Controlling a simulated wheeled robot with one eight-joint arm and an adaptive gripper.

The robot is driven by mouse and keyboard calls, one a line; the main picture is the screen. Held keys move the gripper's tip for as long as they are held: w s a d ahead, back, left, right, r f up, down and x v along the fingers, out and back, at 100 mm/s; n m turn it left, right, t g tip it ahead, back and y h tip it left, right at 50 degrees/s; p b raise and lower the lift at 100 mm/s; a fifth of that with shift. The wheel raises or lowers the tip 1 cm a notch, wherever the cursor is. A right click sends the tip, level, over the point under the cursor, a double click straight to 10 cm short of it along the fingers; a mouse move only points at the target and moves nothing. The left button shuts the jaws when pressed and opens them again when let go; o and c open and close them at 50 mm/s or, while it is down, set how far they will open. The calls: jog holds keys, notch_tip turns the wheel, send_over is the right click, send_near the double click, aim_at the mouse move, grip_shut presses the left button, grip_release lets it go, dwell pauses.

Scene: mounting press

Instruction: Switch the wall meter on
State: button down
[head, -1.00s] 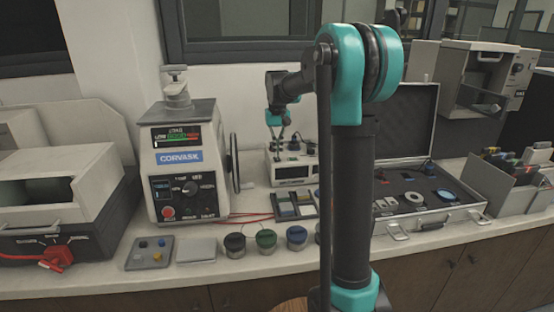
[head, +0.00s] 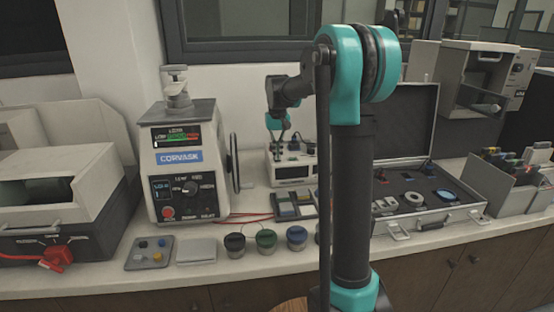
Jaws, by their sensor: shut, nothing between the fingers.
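The meter is most likely the small white box (head: 292,165) at the back of the bench, left of my arm. Its front has a dark display, and small dark parts sit on its top. Its switch is too small to make out. My gripper (head: 282,140) points down at the meter's top, near its left rear part. Its fingers are shut and empty. I cannot tell whether they touch the meter. My upright arm link hides what is to the right of the meter.
A CORVASK press (head: 183,165) with a side handwheel stands left of the meter. A tray of small blocks (head: 297,205) and several lidded jars (head: 266,241) lie in front. An open metal case (head: 410,232) is at right. Red cables (head: 245,217) cross the bench.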

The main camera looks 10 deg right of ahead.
jog(key=shift+f, duration=0.25)
jog(key=shift+r, duration=3.5)
